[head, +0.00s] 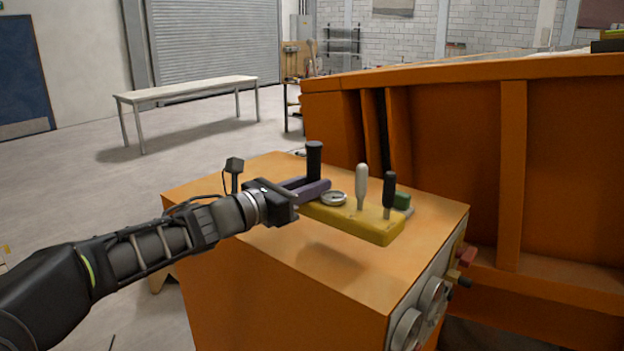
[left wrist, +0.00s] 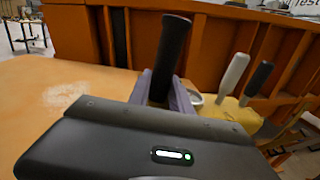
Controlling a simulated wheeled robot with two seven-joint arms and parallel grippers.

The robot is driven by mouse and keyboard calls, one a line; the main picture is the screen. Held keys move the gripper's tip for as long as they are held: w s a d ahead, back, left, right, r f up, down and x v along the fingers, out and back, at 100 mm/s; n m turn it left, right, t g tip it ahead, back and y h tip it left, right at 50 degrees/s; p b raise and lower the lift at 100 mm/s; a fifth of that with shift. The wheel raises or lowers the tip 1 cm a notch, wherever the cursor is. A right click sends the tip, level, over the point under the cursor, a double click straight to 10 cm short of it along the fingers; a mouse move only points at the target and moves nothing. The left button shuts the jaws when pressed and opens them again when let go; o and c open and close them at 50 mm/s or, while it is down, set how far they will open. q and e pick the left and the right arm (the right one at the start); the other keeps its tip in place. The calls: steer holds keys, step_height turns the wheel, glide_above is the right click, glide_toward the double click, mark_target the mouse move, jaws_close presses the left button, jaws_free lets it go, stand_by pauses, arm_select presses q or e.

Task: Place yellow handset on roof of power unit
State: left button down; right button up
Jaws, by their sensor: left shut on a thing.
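The yellow handset (head: 352,222) is a flat yellow box with a black post, a grey lever, a black lever and a round dial on top. It is over the orange roof of the power unit (head: 215,190), roughly level. A soft shadow lies on the roof in front of it; I cannot tell for sure whether it touches. My left gripper (head: 312,186) has its purple fingers shut on the handset's black post. In the left wrist view the post (left wrist: 170,60) stands between the fingers, and part of the yellow body (left wrist: 232,112) shows behind. My right gripper is out of view.
A small dark box on a stalk (head: 234,168) stands at the roof's left edge. Round gauges (head: 433,297) are on the unit's side. A tall orange wall (head: 560,150) rises behind to the right. The near roof is clear.

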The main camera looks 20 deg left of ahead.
mark_target(312, 208)
arm_select(q)
steer(key=shift+f, duration=0.45)
steer(key=shift+f+b, duration=1)
steer(key=shift+f, duration=1.15)
steer(key=shift+f+b, duration=0.5)
steer(key=shift+b, duration=0.2)
steer(key=c, duration=1.2)
jaws_free()
steer(key=shift+c, duration=0.2)
steer(key=shift+o, duration=0.7)
steer(key=shift+f, duration=0.1)
